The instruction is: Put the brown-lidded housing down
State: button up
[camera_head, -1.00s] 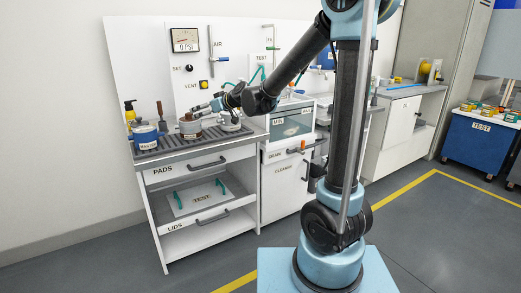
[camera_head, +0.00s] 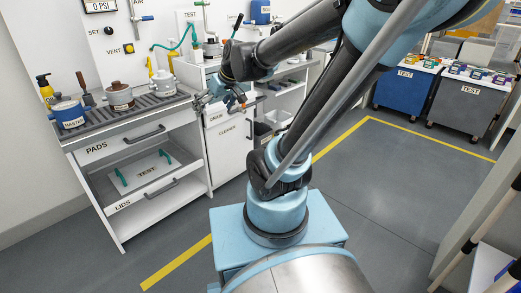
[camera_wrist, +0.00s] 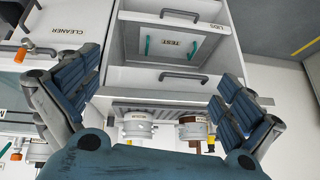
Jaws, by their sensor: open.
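The brown-lidded housing (camera_head: 119,97), a pale pot with a brown lid and a label, stands upright on the slatted grey rack on the counter. It also shows upside down in the wrist view (camera_wrist: 193,130), partly covered by my gripper body. My gripper (camera_head: 228,98) is in front of the cabinet, to the right of the housing and apart from it. In the wrist view its two blue padded fingers (camera_wrist: 165,90) are spread wide with nothing between them.
A blue pot labelled MASTER (camera_head: 69,113) stands left of the housing, and a white pot (camera_head: 163,83) stands right of it. Below are an open drawer with a TEST panel (camera_head: 147,170) and the DRAIN and CLEANER cabinet (camera_head: 228,150). Floor is clear in front.

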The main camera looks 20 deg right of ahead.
jog(key=s+d+f+m+g+h, duration=0.1)
jog(key=s+d+f+m+h, duration=0.1)
jog(key=s+d+f, duration=0.2)
jog(key=s+d+f+m+g+h, duration=0.2)
jog(key=s+d+f, duration=0.3)
jog(key=s+d, duration=0.4)
jog(key=s+m, duration=0.1)
jog(key=s, duration=0.3)
jog(key=shift+d+f, duration=0.25)
jog(key=shift+d, duration=0.15)
